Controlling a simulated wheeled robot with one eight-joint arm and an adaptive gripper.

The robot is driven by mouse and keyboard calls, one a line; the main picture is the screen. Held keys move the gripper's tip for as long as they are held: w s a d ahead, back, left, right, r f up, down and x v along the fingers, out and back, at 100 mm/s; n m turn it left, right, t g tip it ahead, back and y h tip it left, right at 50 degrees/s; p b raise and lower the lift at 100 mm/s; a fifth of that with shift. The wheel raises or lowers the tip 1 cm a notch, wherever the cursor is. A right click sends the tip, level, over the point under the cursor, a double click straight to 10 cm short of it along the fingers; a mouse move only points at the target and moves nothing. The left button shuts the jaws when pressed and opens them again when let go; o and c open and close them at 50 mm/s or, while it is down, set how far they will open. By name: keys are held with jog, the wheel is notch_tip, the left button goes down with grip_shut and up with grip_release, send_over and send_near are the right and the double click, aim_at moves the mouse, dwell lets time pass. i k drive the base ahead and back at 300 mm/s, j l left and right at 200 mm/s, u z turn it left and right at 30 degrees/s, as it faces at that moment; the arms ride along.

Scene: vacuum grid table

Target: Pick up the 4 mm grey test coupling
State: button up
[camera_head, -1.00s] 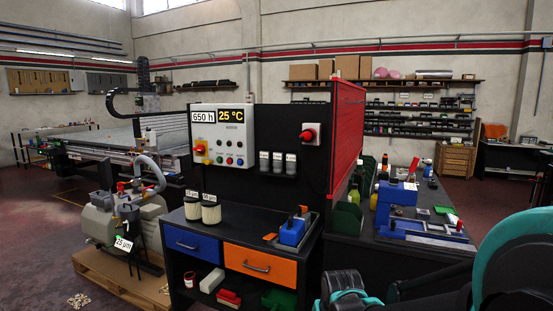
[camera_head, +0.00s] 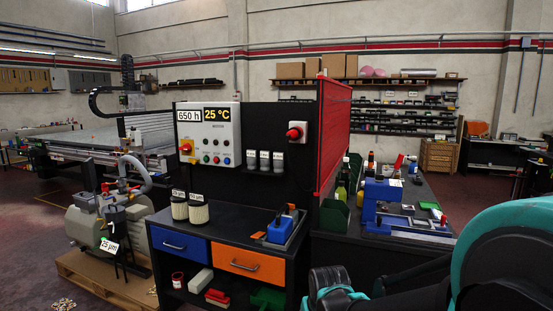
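I cannot make out a 4 mm grey test coupling for certain. A row of small labelled holders (camera_head: 265,160) is fixed to the black upright panel (camera_head: 262,125), under and right of the white control box. Their labels are too small to read, and what they hold cannot be told. Parts of my teal and black arm fill the lower right of the head view. My gripper's fingers do not show.
A black workbench (camera_head: 225,228) has two filters (camera_head: 198,211) and a blue device (camera_head: 279,231) on top. The control box (camera_head: 209,136) reads 650 h and 25 °C. A pump (camera_head: 105,222) stands on a pallet at left. A side bench (camera_head: 412,250) holds blue tooling (camera_head: 381,193).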

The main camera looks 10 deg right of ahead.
aim_at(251, 162)
jog(key=i+j, duration=0.3)
jog(key=i+j+z, duration=0.1)
jog(key=i+j, duration=0.25)
jog(key=j, duration=0.2)
jog(key=i+j, duration=0.3)
jog(key=j, duration=0.15)
jog(key=l+z, duration=0.05)
